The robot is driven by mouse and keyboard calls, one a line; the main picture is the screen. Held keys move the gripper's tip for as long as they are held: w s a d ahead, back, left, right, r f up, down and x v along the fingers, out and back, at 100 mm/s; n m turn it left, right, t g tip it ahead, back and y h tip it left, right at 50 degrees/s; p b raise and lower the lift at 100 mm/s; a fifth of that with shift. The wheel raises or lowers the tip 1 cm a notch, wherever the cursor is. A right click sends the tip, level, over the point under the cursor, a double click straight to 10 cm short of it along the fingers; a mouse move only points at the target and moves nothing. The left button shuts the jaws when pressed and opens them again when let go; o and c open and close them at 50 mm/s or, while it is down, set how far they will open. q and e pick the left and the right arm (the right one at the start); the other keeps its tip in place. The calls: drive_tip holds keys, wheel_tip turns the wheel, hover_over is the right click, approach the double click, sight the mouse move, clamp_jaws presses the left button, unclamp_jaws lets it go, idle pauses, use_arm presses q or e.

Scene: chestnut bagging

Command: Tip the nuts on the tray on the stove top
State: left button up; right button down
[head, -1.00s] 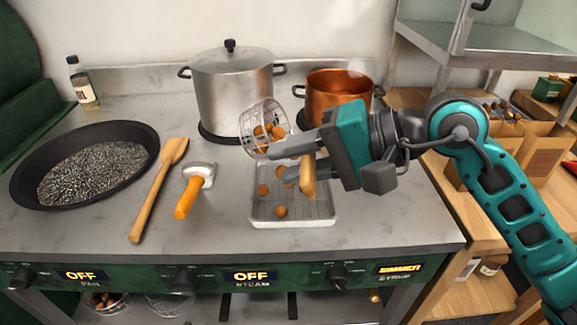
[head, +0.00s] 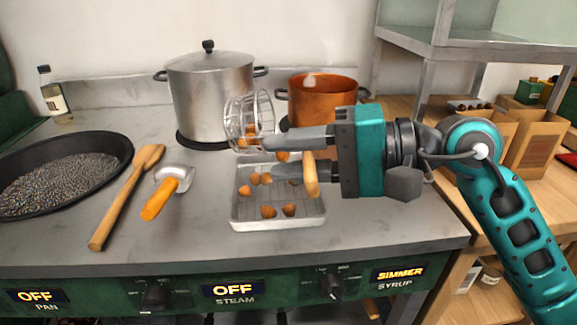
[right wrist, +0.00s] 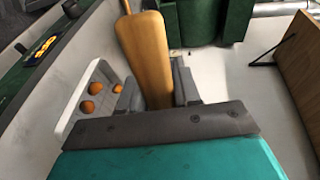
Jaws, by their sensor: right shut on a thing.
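My right gripper (head: 303,157) is shut on the wooden handle (head: 311,174) of a wire basket (head: 247,118). The handle also shows between the fingers in the right wrist view (right wrist: 146,55). The basket is tilted on its side above the back of the tray, with some nuts (head: 250,131) still inside. The tray (head: 278,224) is a shallow metal one with a wire rack, on the stove top (head: 200,215). Several brown nuts (head: 268,211) lie on it, and one nut (head: 282,156) is just below the basket. My left gripper is not in view.
A lidded steel pot (head: 209,95) and a copper pot (head: 322,98) stand behind the tray. A wooden spatula (head: 127,196), an orange-handled scoop (head: 160,199) and a black pan (head: 118,158) lie to the left. Paper bags (head: 535,150) stand at right.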

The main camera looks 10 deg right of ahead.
use_arm(q)
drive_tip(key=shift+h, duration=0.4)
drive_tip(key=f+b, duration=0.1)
drive_tip(key=b, duration=0.1)
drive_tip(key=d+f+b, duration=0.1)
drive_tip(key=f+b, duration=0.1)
drive_tip(key=b, duration=0.1)
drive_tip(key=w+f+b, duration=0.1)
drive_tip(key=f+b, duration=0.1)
drive_tip(key=b, duration=0.1)
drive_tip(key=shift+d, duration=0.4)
use_arm(e)
drive_tip(key=d+f+y, duration=0.1)
drive_tip(key=y, duration=0.1)
drive_tip(key=d+f+t+y, duration=0.1)
drive_tip(key=f+y, duration=0.1)
drive_tip(key=y, duration=0.1)
drive_tip(key=f+t+y, duration=0.1)
drive_tip(key=y, duration=0.1)
drive_tip(key=shift+s+d+f+y, duration=0.2)
drive_tip(key=shift+s+d+y, duration=0.2)
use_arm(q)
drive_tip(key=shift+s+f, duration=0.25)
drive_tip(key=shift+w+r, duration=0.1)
